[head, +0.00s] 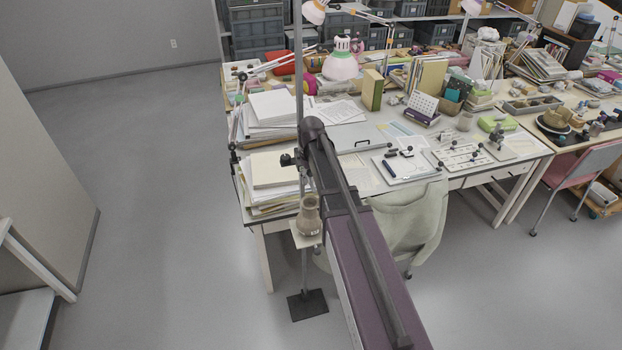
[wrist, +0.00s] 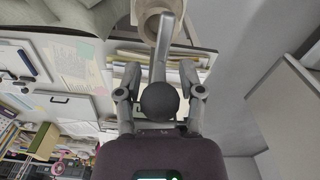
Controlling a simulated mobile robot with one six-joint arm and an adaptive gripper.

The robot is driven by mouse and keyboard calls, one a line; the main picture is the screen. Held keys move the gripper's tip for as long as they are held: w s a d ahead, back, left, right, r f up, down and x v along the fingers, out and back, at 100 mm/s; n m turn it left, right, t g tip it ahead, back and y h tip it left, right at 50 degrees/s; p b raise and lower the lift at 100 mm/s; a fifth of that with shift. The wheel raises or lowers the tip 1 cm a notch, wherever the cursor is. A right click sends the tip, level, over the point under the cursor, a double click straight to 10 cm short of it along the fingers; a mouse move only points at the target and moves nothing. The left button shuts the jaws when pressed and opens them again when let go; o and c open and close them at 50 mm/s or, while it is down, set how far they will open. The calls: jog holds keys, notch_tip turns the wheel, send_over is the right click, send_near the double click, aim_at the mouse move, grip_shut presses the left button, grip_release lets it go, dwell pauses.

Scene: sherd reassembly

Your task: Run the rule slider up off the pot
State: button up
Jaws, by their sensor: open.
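The pot (head: 309,222) is a small brown vessel on a pale platform of an upright stand in the head view. Its round mouth (wrist: 147,22) shows at the top of the wrist view. The dark rule slider (head: 290,159) sits on the stand's pole, above the pot. In the wrist view a grey bar (wrist: 166,45) runs from the pot's side to a round dark knob (wrist: 160,101); whether these belong to the slider is unclear. My gripper (wrist: 160,77) is open, its fingers either side of the bar and knob, with no grip visible.
The worktable (head: 366,185) stands right of the stand, with stacks of paper (head: 272,172) at its near left corner. A pale garment (head: 412,215) hangs by its front edge. The floor (head: 165,190) to the left is clear up to a pale partition (head: 45,150).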

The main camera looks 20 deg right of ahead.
grip_shut()
jog(key=shift+r, duration=0.1)
notch_tip(320, 180, up, 2)
jog(key=p, duration=0.2)
jog(key=shift+r+p, duration=0.25)
jog(key=shift+p, duration=0.15)
grip_release()
jog(key=shift+f, duration=0.15)
dwell(0.3)
